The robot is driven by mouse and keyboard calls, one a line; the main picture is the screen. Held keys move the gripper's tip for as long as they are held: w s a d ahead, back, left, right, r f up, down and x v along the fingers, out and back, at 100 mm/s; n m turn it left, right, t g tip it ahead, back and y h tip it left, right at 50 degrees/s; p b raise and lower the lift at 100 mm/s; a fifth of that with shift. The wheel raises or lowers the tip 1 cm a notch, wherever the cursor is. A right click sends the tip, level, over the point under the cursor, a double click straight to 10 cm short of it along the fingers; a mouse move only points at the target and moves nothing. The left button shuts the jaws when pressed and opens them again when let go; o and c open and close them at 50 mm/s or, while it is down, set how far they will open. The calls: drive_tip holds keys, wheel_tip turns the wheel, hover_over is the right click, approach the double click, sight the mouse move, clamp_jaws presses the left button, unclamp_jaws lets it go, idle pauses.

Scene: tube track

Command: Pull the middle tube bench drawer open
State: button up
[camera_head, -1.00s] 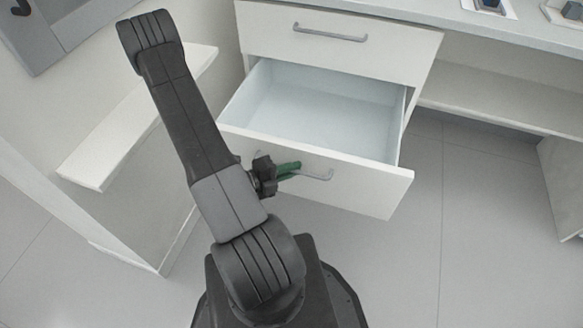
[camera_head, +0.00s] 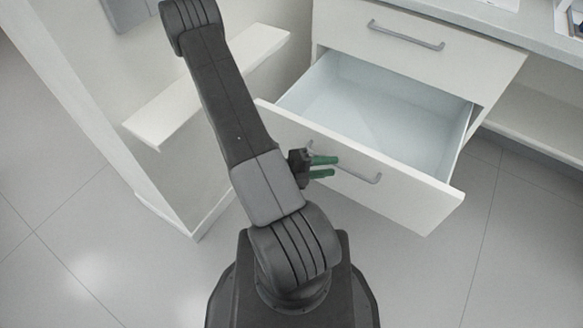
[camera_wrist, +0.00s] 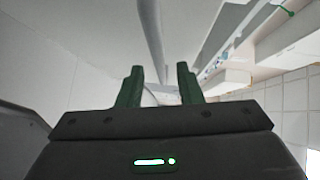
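The middle drawer (camera_head: 420,202) stands pulled well out of the white bench, and its pale inside looks empty. Its grey bar handle (camera_head: 362,177) is on the front panel, partly hidden by my gripper. My gripper (camera_head: 324,167) is at the left part of this handle, with its two green fingers spread apart. In the wrist view my gripper (camera_wrist: 160,85) is open, with a clear gap between the fingers. The handle bar (camera_wrist: 152,40) runs down toward that gap, not gripped. I cannot tell whether it lies between the fingertips or just beyond them.
The top drawer (camera_head: 430,50) above is shut. A white side panel with a shelf (camera_head: 205,85) stands close on the left of my arm. An open shelf bay (camera_head: 540,115) is on the right. The floor (camera_head: 430,275) in front right is clear.

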sight(340, 165)
drive_tip(key=p+v, duration=0.2)
drive_tip(key=v, duration=0.8)
drive_tip(key=shift+d, duration=0.1)
idle(0.6)
drive_tip(key=b+x, duration=0.2)
drive_tip(key=x, duration=1)
drive_tip(key=shift+b, duration=0.3)
idle(0.5)
drive_tip(key=shift+p+v, duration=1.3)
drive_tip(key=shift+v, duration=4.95)
drive_tip(key=shift+b+x, duration=1.45)
drive_tip(key=shift+x, duration=5.65)
